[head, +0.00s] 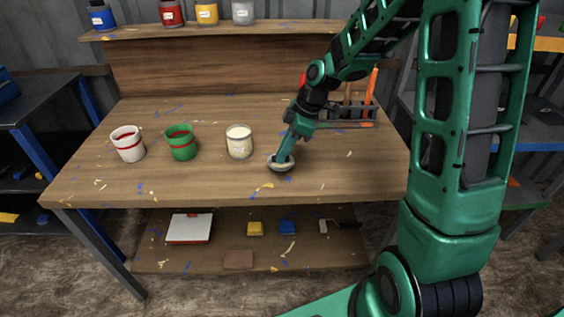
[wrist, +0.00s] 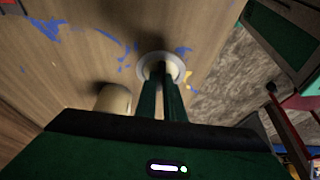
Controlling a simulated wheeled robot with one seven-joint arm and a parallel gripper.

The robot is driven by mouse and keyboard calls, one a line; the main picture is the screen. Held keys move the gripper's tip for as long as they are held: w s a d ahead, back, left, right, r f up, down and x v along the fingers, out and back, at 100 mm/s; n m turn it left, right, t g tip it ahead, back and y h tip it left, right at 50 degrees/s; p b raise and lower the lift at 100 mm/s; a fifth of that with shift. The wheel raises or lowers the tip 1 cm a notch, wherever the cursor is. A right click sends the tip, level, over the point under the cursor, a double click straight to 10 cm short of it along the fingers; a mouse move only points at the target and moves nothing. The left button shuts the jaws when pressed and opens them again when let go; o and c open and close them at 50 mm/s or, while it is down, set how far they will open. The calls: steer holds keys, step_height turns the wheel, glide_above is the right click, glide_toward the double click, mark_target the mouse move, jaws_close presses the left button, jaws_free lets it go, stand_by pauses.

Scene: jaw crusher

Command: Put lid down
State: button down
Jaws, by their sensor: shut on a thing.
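A small round lid (head: 272,166) with a pale grey rim is at the front right of the workbench top. My gripper (head: 285,158) points down onto it and is shut on it. In the wrist view both fingers (wrist: 161,82) meet at the middle of the white-rimmed lid (wrist: 145,67). The lid is close to the wood; I cannot tell whether it touches. A cream jar (head: 239,145) stands upright just left of the lid. It also shows in the wrist view (wrist: 113,98).
A green can (head: 181,145) and a white can with a red band (head: 128,146) stand further left on the workbench (head: 210,188). A rack with orange-handled tools (head: 352,110) stands behind my gripper. Front bench space is clear apart from paint specks.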

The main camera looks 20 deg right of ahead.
steer(key=shift+f, duration=1.95)
steer(key=shift+f, duration=0.1)
steer(key=c, duration=1.9)
jaws_free()
steer(key=shift+o, duration=0.2)
steer(key=v, duration=1.2)
steer(key=s+d+m+h, duration=0.1)
steer(key=s+d+m, duration=0.3)
steer(key=s+m, duration=0.3)
steer(key=s+d+r+m+g+h, duration=0.1)
steer(key=s+d+m, duration=0.3)
steer(key=s, duration=0.9)
steer(key=s+d+r+m+h, duration=0.1)
steer(key=s+d+m, duration=0.3)
steer(key=s+m, duration=0.5)
steer(key=shift+s+d+r+m+g+h, duration=0.2)
steer(key=shift+s+d+m+g+h, duration=0.1)
steer(key=shift+s+m+h, duration=0.15)
